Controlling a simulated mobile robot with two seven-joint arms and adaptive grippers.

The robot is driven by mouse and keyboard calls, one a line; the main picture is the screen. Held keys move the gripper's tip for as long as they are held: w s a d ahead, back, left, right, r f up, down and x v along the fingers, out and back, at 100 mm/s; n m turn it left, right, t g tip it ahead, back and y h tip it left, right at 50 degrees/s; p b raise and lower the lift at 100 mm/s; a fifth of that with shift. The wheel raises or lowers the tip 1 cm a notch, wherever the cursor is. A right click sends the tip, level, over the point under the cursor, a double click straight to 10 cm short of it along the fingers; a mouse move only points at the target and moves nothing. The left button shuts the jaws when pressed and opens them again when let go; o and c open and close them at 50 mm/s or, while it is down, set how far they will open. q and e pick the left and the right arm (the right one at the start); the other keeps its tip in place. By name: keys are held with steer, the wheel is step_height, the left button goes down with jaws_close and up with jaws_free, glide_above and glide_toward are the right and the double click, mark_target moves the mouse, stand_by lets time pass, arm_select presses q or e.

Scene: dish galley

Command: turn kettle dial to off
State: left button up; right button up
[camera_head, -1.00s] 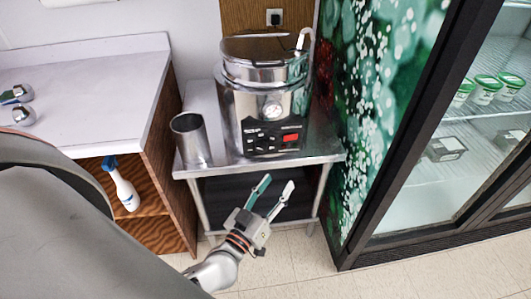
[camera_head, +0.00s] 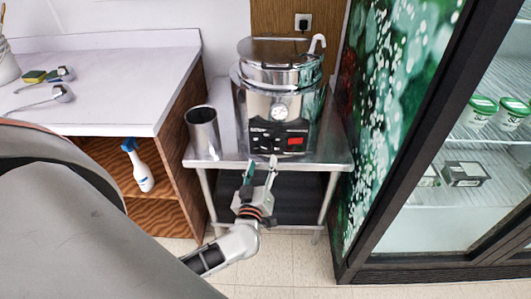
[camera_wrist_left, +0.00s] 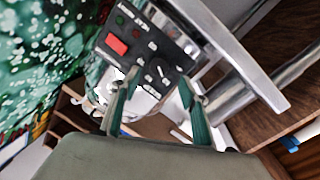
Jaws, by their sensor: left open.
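The kettle (camera_head: 270,98) is a large shiny steel pot with a lid and a round gauge, standing on a small steel table. Its black control panel (camera_head: 281,131) faces me, with a red switch (camera_head: 295,141) and small knobs below the markings. In the left wrist view the panel (camera_wrist_left: 140,48) is tilted, and a dial (camera_wrist_left: 162,72) shows beyond my fingers; its exact setting is too small to read. My left gripper (camera_head: 261,167) is open and empty, just in front of and below the panel. Its green-padded fingers (camera_wrist_left: 157,88) are spread. My right gripper is not in view.
A steel cup (camera_head: 203,135) stands left of the kettle on the steel table (camera_head: 215,160). A white counter (camera_head: 110,95) with a spray bottle (camera_head: 138,165) on the shelf below is at left. A glass-doored fridge (camera_head: 440,190) stands at right.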

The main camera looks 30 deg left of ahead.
mark_target(266, 149)
arm_select(q)
steer(key=x, duration=0.6)
steer(key=shift+w, duration=0.1)
steer(key=c, duration=1.1)
